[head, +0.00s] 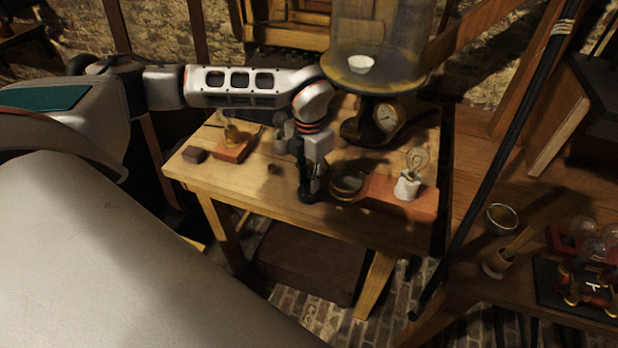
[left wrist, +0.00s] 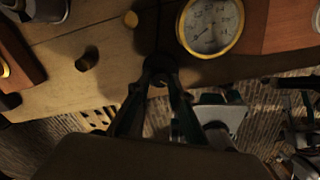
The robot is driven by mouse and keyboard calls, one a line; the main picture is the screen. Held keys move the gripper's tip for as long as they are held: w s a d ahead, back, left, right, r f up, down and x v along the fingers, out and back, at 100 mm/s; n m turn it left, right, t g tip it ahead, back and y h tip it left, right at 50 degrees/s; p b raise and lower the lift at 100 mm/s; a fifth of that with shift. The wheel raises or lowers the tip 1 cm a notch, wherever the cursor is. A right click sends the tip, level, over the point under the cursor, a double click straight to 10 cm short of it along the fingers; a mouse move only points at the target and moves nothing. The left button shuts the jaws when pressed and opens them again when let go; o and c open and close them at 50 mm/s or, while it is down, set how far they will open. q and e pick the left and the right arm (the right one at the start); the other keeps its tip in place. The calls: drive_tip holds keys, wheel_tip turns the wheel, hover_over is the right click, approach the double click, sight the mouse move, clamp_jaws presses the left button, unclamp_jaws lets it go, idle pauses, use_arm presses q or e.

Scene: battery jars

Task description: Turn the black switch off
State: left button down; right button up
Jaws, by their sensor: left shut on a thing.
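My left gripper (head: 309,186) points down at the front part of the wooden table. Its fingers are closed on a small dark round piece (head: 308,197), which looks like the black switch. In the left wrist view the fingertips (left wrist: 161,82) meet at this dark piece (left wrist: 160,66), near the table's front edge. The fingers hide part of it, and its on or off position cannot be told. A gold-rimmed dial (head: 347,184) lies just right of the gripper. It shows with a white face in the left wrist view (left wrist: 210,24). My right gripper is not in view.
A light bulb in a white socket (head: 408,187) stands on a reddish board (head: 426,204) to the right. A glass bell jar (head: 378,35) with a gauge stands behind. A small wooden block with a brass piece (head: 233,149) and a dark block (head: 195,155) are left.

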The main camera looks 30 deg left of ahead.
use_arm(q)
drive_tip(key=c, duration=1.8)
unclamp_jaws()
wheel_tip(320, 180, up, 12)
